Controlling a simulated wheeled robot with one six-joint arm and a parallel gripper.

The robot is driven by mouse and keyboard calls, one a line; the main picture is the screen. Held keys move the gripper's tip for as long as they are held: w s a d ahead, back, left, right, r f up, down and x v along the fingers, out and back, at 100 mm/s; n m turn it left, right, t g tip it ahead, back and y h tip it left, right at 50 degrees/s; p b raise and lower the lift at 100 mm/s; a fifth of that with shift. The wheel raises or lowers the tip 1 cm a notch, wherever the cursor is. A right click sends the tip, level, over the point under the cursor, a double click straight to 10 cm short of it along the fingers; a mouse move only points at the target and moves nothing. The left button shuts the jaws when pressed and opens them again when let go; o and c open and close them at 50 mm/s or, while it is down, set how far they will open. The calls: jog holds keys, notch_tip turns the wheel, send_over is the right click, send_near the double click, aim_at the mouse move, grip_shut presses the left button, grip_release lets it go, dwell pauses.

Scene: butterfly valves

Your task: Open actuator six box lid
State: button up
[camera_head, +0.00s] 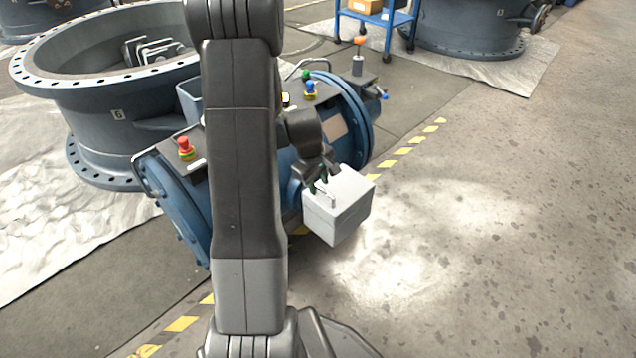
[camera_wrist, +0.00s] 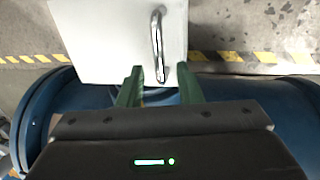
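The pale grey actuator box (camera_head: 336,228) sits on the front side of the blue actuator (camera_head: 188,212), and its lid (camera_head: 350,186) looks closed. A metal bar handle (camera_head: 332,197) stands on the lid. In the wrist view the handle (camera_wrist: 157,42) runs up the white lid (camera_wrist: 105,40). My gripper (camera_head: 319,186) is over the lid's near-left edge, by the handle. In the wrist view my gripper (camera_wrist: 161,76) is open, with green fingers apart on either side of the handle's lower end. Whether they touch the lid is unclear.
A large flanged valve body (camera_head: 118,114) marked 6 stands behind the actuator at left. Red (camera_head: 184,146) and blue (camera_head: 310,88) buttons sit on the actuator. A blue cart (camera_head: 378,18) stands at the back. Speckled floor (camera_head: 500,230) is clear at right.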

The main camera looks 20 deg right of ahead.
grip_shut()
jog(key=shift+d+r+p, duration=0.1)
jog(key=shift+r+p, duration=0.1)
jog(key=shift+p, duration=0.15)
